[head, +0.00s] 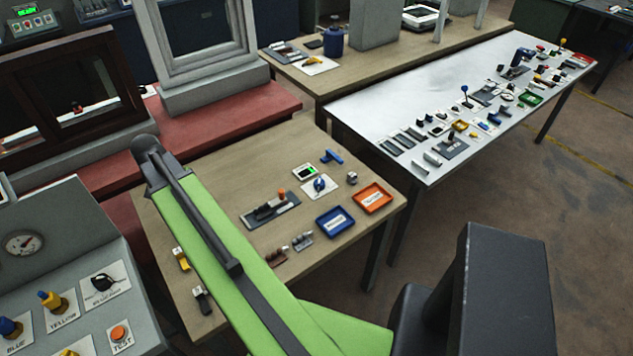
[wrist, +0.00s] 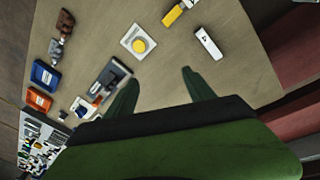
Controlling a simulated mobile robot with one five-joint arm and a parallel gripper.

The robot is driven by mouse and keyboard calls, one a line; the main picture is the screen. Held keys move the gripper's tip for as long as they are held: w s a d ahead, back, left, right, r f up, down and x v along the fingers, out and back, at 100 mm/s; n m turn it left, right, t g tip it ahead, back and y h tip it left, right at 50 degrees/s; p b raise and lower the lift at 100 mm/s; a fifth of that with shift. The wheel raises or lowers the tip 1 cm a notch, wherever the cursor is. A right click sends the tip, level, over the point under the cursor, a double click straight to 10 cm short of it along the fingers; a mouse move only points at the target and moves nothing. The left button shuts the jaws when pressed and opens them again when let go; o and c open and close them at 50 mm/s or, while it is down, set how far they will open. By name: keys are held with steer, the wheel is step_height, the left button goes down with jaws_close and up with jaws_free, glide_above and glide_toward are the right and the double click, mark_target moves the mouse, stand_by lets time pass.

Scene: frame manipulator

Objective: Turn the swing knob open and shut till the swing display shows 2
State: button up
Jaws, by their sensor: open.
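In the head view a blue knob (head: 319,184) stands on a white plate on the wooden table. A small display (head: 307,171) with a green lit area sits just behind it. I cannot read their labels or the shown number, so I cannot tell whether these are the swing knob and display. In the wrist view my gripper (wrist: 158,76) is open and empty, its fingers apart over the table. A yellow round button (wrist: 138,44) on a white plate lies beyond the fingers. My green arm covers part of the table in the head view.
On the wooden table are a blue tray (head: 335,232), an orange tray (head: 387,203) and a grey slider base (head: 285,204). A grey window frame (head: 177,100) and a brown framed window (head: 107,113) stand behind. A panel with knobs (head: 68,248) is at left.

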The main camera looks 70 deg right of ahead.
steer(key=s+d+m+g, duration=0.1)
steer(key=s+d+m, duration=0.35)
steer(key=d, duration=0.45)
steer(key=s+d+m, duration=0.3)
steer(key=s+d, duration=0.3)
steer(key=d, duration=0.4)
steer(key=m+g+b, duration=0.1)
steer(key=m+g, duration=0.1)
steer(key=m, duration=0.5)
glide_toward(318, 181)
steer(key=shift+n+h, duration=0.25)
steer(key=shift+h, duration=0.15)
steer(key=b+x, duration=0.3)
steer(key=b, duration=0.2)
steer(key=b+x, duration=0.3)
steer(key=b, duration=0.2)
steer(key=b+x, duration=0.4)
steer(key=b, duration=0.1)
steer(key=shift+w+a+f, duration=0.1)
steer(key=shift+w+a, duration=0.1)
steer(key=shift+w, duration=0.1)
steer(key=shift+s+d, duration=0.1)
steer(key=shift+s, duration=0.05)
